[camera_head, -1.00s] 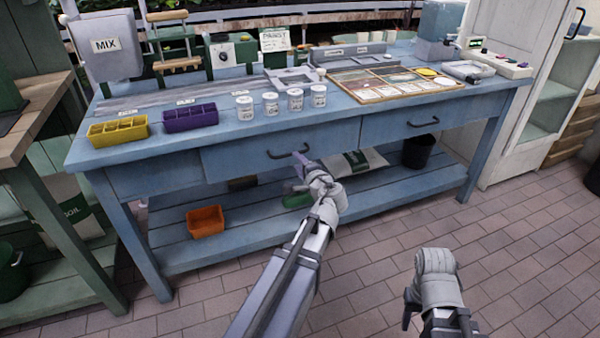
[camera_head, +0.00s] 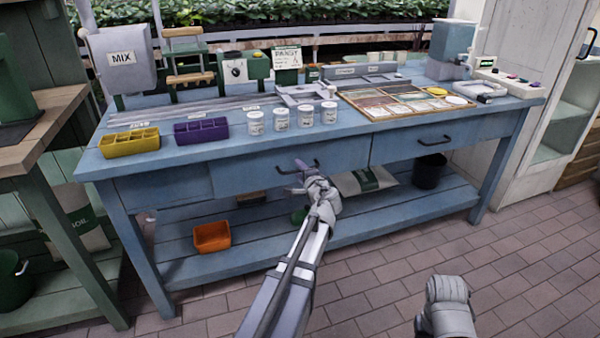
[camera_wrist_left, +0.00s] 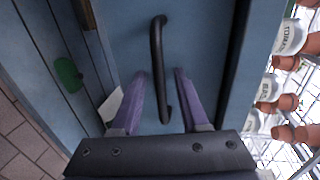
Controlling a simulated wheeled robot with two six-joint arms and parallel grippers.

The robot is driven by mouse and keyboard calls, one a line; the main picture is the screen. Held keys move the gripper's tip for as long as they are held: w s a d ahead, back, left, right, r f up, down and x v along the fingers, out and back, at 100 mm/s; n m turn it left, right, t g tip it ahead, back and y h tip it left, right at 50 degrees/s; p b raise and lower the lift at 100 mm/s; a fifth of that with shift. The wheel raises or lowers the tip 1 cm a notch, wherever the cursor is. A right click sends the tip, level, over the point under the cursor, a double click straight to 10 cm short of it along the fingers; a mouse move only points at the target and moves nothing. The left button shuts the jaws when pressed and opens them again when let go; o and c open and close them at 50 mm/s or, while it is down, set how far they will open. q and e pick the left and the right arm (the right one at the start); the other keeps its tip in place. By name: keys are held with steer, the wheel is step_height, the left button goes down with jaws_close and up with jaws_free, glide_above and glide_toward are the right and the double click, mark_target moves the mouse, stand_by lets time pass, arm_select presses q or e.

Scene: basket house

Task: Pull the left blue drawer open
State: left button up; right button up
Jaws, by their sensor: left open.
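The left blue drawer (camera_head: 240,174) is under the bench top, its front flush with the bench and closed. Its dark bar handle (camera_head: 277,171) is partly behind my left gripper (camera_head: 298,176) in the head view. In the left wrist view the handle (camera_wrist_left: 157,65) runs upright in the picture. My left gripper (camera_wrist_left: 160,85) is open, with one purple-grey finger on each side of the handle's near end. I cannot tell whether the fingers touch it. My right arm's end (camera_head: 447,300) is low at the right, over the floor, and its fingers do not show clearly.
The bench top (camera_head: 225,142) holds a yellow tray (camera_head: 130,144), a purple tray (camera_head: 201,132) and several white jars along its front. A right drawer (camera_head: 410,147) with its own handle is beside. An orange bin (camera_head: 212,237) sits on the lower shelf. The floor in front is clear.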

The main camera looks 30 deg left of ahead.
arm_select(q)
steer(key=shift+c, duration=0.2)
jaws_close()
stand_by(1.2)
